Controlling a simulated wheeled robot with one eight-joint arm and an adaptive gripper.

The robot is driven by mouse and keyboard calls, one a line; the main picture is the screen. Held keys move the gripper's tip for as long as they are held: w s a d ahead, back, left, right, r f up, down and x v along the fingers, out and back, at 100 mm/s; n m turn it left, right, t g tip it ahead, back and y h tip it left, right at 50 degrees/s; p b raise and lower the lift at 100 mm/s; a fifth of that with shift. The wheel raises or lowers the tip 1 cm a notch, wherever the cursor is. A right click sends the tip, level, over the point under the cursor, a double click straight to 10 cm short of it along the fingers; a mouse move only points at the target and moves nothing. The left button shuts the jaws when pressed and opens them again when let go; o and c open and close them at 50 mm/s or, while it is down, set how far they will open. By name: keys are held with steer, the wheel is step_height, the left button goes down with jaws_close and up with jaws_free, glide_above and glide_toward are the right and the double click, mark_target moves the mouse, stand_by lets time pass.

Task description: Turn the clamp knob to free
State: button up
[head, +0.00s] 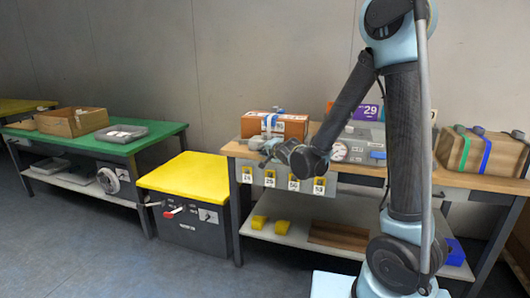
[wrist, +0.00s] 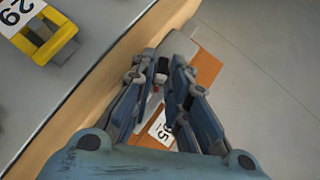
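An orange-brown box (head: 290,126) with a white label sits on the left end of the wooden bench, with a blue-grey clamp (head: 270,119) across its top. The box also shows in the wrist view (wrist: 207,67), largely hidden by my fingers. My gripper (head: 260,143) is in front of the box's left side. In the wrist view its two fingers (wrist: 164,70) are apart. A small dark knob-like part (wrist: 162,65) with a reddish spot shows between them. I cannot tell whether the fingers touch it or whether it is the clamp knob.
A grey panel with yellow label holders (head: 270,177) hangs on the bench front; one holder (wrist: 50,40) shows in the wrist view. A dial gauge (head: 339,151) and a strapped wooden box (head: 484,151) are to the right. A yellow-topped cabinet (head: 186,174) stands left of the bench.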

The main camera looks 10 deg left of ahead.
jaws_close()
steer(key=shift+s, duration=0.1)
steer(key=n+g+h, duration=0.1)
steer(key=n+h, duration=0.1)
steer(key=h, duration=0.1)
steer(key=a+n+h, duration=0.1)
steer(key=h, duration=0.2)
steer(key=a+r+n+g+h, duration=0.1)
steer(key=n+h, duration=0.1)
steer(key=h, duration=0.1)
steer(key=shift+r+n+g, duration=0.1)
steer(key=shift+n+g, duration=0.2)
steer(key=shift+h, duration=0.3)
stand_by(0.5)
steer(key=shift+o, duration=1.6)
jaws_free()
